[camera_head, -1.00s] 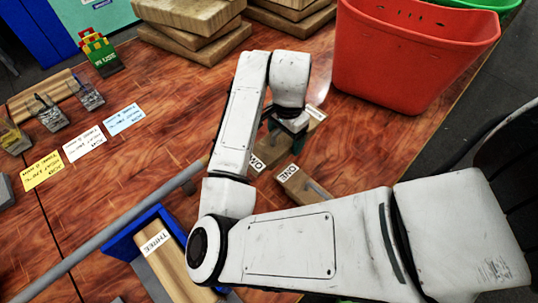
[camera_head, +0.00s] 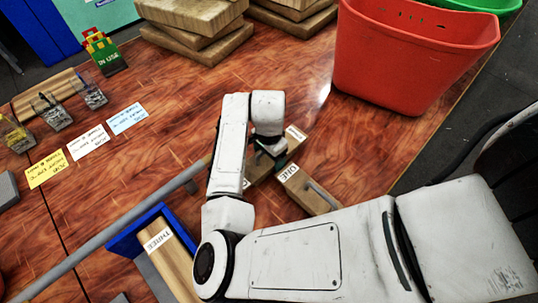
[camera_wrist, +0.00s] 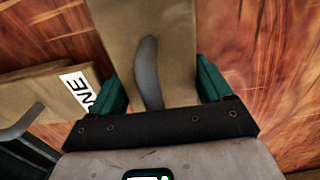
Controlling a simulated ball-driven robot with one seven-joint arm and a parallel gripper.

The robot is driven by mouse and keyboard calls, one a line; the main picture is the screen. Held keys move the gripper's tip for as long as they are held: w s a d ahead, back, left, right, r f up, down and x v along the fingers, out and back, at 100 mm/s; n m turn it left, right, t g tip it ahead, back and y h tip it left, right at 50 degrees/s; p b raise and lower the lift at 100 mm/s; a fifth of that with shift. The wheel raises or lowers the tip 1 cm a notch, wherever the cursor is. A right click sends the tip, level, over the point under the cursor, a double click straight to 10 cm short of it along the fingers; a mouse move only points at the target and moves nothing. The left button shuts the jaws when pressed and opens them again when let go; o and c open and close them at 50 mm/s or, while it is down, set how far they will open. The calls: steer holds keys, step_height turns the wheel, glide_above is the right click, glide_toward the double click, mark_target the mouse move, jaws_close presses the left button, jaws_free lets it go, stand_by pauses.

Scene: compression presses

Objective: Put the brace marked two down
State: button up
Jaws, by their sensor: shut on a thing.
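A tan wooden brace (camera_head: 262,168) lies partly under my gripper (camera_head: 270,152), with a white label at its upper end. In the wrist view, my gripper (camera_wrist: 160,88) is shut on this brace (camera_wrist: 178,60), with its green fingers on either side and a grey handle between them. No number can be read on the held brace now; my arm hides its lower left end. The brace marked ONE (camera_head: 318,198) is close beside it on the right, and also shows at the left of the wrist view (camera_wrist: 45,85). I cannot tell whether the held brace touches the table.
The brace marked THREE (camera_head: 172,262) sits by a blue frame (camera_head: 122,243) at lower left, near a long grey bar (camera_head: 110,240). A red bin (camera_head: 405,60) stands at upper right, stacked boards (camera_head: 195,30) at the back. Bare table lies between the bin and the braces.

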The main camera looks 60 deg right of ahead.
steer(key=shift+f, duration=0.1)
steer(key=o, duration=1.3)
steer(key=shift+o, duration=0.2)
step_height(320, 180, up, 12)
steer(key=shift+r+b, duration=0.15)
steer(key=shift+b, duration=0.45)
